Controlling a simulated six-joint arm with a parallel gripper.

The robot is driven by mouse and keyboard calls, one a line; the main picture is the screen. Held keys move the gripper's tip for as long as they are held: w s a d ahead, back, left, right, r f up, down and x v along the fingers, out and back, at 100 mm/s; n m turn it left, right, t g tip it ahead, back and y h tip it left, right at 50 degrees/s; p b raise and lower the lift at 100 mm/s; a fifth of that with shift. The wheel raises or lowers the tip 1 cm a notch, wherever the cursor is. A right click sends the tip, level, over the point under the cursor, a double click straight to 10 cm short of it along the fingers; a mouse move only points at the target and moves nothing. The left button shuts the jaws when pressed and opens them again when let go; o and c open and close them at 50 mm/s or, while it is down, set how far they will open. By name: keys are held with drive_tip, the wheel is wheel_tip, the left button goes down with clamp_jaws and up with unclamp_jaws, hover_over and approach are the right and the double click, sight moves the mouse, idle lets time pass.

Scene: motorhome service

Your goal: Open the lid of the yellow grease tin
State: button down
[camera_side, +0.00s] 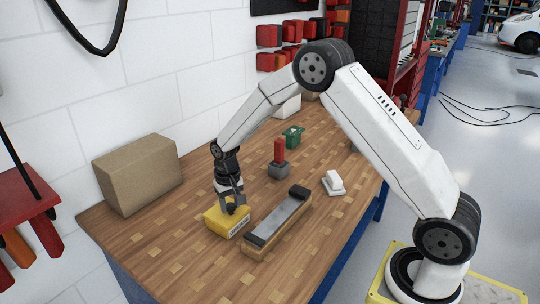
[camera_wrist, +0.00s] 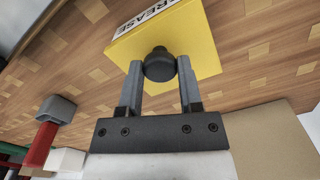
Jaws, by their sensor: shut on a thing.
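The yellow grease tin (camera_side: 227,222) stands on the wooden workbench, its printed label facing the front right. In the wrist view the yellow tin (camera_wrist: 195,40) fills the upper middle, with "GREASE" on its label and a dark round knob (camera_wrist: 160,65) on its lid. My gripper (camera_side: 234,208) is at the top of the tin. In the wrist view my gripper (camera_wrist: 160,72) has its two fingers shut on the knob, one on each side. The lid appears to sit on the tin; I cannot make out a gap under it.
A long wooden block with a grey top (camera_side: 277,222) lies close right of the tin. A cardboard box (camera_side: 138,174) stands at the back left. A red-handled tool in a grey base (camera_side: 279,160), a green container (camera_side: 293,135) and a white object (camera_side: 333,183) stand farther back. Front bench is clear.

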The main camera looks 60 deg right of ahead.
sight(228, 204)
drive_tip(key=shift+w+r, duration=0.15)
idle(0.4)
drive_tip(key=shift+w+r+g, duration=0.45)
drive_tip(key=shift+w+g, duration=0.05)
drive_tip(key=shift+g, duration=0.55)
drive_tip(key=shift+w+r+g, duration=0.45)
drive_tip(key=shift+g, duration=0.6)
drive_tip(key=shift+w+r+g, duration=0.2)
drive_tip(key=shift+w+g, duration=0.2)
drive_tip(key=shift+g, duration=0.3)
drive_tip(key=shift+w+r+g, duration=0.35)
drive_tip(key=shift+w+g, duration=0.35)
drive_tip(key=shift+g, duration=0.5)
drive_tip(key=shift+c, duration=1.2)
unclamp_jaws()
drive_tip(key=shift+r, duration=0.1)
